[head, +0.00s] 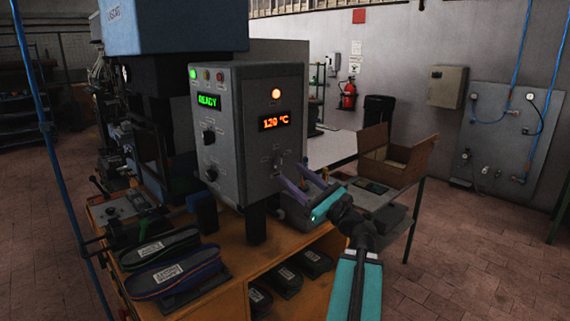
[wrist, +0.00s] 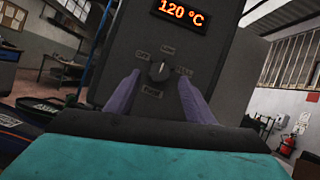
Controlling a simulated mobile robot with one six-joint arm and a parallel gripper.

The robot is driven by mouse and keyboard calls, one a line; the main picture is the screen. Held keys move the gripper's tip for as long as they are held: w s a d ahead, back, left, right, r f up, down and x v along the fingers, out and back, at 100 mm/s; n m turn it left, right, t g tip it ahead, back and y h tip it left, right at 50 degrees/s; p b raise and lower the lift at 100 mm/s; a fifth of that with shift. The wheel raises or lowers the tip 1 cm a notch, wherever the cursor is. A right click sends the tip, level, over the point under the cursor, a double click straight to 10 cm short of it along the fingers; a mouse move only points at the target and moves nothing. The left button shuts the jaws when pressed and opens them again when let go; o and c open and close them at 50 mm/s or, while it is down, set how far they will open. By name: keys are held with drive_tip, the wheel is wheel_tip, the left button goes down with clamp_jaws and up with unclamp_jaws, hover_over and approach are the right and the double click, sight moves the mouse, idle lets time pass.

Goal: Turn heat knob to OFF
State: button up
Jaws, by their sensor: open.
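The heat knob (wrist: 159,71) is small, dark and round, on the side of a grey control box. Labels ring it, with one like OFF at its upper left. A pale mark shows near its top, but I cannot tell its exact setting. The knob also shows in the head view (head: 277,161), small and unclear. My gripper (wrist: 158,78) has two purple fingers, open and empty. In the wrist view the fingers lie left and right of the knob, apart from it. In the head view my gripper (head: 293,174) is just in front of the panel's lower right.
The control box (head: 224,150) shows a green READY display (head: 208,101), an orange 120 °C display (head: 275,121) and a lit lamp (head: 276,94). An open cardboard box (head: 400,160) stands behind my arm.

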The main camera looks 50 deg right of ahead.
sight(281, 165)
drive_tip(key=shift+p+x, duration=0.85)
drive_tip(key=shift+p, duration=0.7)
drive_tip(key=shift+p+x, duration=0.3)
drive_tip(key=shift+x, duration=1.05)
drive_tip(key=c, duration=1.1)
